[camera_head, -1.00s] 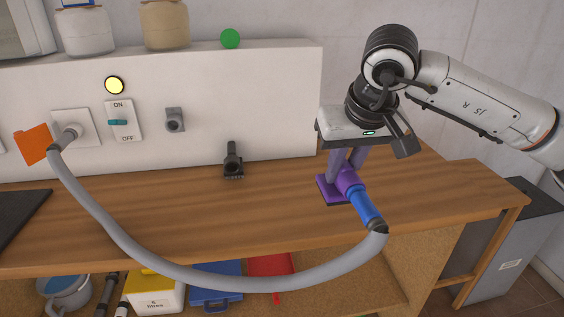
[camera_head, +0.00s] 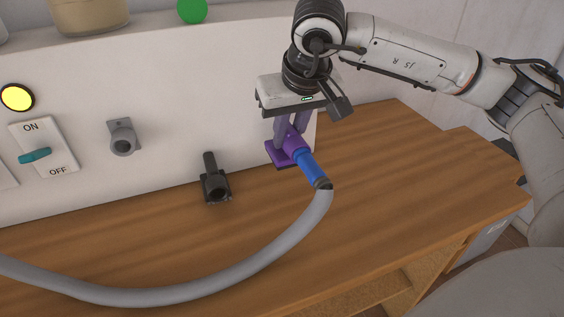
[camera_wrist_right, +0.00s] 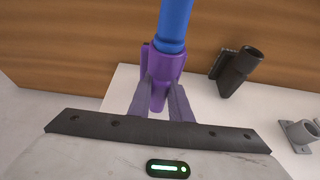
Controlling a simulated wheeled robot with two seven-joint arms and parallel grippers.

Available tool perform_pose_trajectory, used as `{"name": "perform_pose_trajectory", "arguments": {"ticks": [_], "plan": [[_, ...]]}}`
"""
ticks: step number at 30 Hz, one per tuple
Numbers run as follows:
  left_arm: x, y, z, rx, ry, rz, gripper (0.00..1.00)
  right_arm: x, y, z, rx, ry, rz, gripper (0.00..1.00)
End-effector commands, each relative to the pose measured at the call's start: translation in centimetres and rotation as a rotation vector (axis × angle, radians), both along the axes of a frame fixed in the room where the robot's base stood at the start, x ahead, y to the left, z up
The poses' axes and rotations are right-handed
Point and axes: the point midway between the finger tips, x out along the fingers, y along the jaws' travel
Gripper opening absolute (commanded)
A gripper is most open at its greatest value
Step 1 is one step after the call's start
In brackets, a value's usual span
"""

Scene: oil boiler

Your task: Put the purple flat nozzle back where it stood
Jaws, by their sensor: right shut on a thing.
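The purple flat nozzle (camera_head: 285,152) is at the right end of the white panel, just in front of it. My right gripper (camera_head: 290,132) is shut on it from above. In the right wrist view the two grey-purple fingers (camera_wrist_right: 160,98) close on the purple body (camera_wrist_right: 165,72). A blue coupling (camera_head: 310,166) joins the nozzle to the grey hose (camera_head: 240,265). I cannot tell whether the nozzle's flat purple foot touches the bench. My left gripper is not in view.
A grey socket (camera_head: 122,138), an ON/OFF switch (camera_head: 44,148) and a yellow lamp (camera_head: 17,97) are on the white panel (camera_head: 75,190). The bench at right is bare.

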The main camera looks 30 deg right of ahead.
Motion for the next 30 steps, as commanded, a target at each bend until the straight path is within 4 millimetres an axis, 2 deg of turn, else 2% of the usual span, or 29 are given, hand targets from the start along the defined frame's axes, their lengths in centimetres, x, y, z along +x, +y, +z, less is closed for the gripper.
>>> {"name": "perform_pose_trajectory", "arguments": {"ticks": [3,8,15,26,27,30], "plan": [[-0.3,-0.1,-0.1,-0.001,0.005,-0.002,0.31,0.0,0.0,-1.9,0.0,0.0,0.001,0.0],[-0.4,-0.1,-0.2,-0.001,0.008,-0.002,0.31,0.0,0.0,-3.1,0.0,-0.001,0.0,0.0],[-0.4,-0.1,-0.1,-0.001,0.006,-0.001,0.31,0.0,-0.1,-6.1,0.0,-0.001,-0.001,0.0],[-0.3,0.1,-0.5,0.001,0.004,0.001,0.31,0.0,0.0,-6.8,0.001,-0.003,-0.001,0.0],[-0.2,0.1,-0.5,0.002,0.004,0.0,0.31,0.0,0.0,-6.9,0.001,-0.001,-0.001,0.2],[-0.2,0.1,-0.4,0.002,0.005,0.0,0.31,0.0,0.0,-6.8,0.0,-0.001,-0.001,0.36]]}}
